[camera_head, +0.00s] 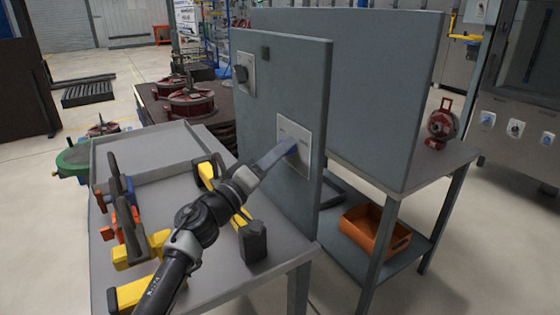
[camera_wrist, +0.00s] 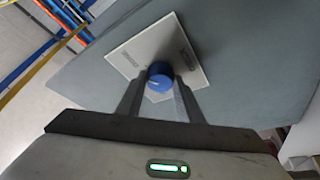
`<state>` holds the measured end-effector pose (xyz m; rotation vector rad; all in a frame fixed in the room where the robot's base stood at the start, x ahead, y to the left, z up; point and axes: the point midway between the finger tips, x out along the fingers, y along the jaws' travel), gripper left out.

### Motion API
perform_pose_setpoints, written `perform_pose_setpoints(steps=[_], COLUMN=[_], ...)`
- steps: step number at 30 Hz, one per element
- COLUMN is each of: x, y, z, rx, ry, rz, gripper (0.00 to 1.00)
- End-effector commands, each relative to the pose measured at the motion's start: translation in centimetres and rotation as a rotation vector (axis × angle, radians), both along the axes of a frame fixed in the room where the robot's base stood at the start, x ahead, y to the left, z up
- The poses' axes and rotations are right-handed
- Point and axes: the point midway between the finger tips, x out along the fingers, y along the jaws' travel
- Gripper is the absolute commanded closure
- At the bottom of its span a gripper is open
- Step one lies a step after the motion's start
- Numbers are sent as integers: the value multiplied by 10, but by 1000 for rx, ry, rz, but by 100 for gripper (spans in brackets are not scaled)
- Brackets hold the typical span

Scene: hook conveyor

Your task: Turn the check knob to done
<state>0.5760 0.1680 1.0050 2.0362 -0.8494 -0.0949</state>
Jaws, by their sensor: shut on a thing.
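The check knob (camera_wrist: 159,80) is blue and round, with a light mark on its face. It sits on a white square plate (camera_wrist: 133,56) fixed to a grey upright panel (camera_head: 270,150). The plate carries small printed labels, too small to read. My gripper (camera_wrist: 160,88) has its two fingers on either side of the knob and is shut on it. In the head view the plate (camera_head: 304,130) shows, and my gripper (camera_head: 287,147) reaches it from the lower left, hiding most of the knob.
A grey table (camera_head: 200,285) below my arm holds yellow and black clamps (camera_head: 253,240) and orange-handled tools. Another plate with a dark knob (camera_head: 241,73) is higher on the panel. An orange bin (camera_head: 365,235) sits on a lower shelf. A red device (camera_head: 442,125) stands at the right.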

Motion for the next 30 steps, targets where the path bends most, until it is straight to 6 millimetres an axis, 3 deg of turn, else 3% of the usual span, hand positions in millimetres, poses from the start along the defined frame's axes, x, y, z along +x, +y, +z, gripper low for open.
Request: perform_pose_setpoints(steps=[23, 24, 27, 30], x=[1, 0, 1, 1], y=[0, 0, 0, 0], z=[-1, -1, -1, -1], rx=[62, 62, 61, 61], ry=[-87, -87, -87, -87], rz=[-1, -1, -1, -1], gripper=[89, 63, 48, 48])
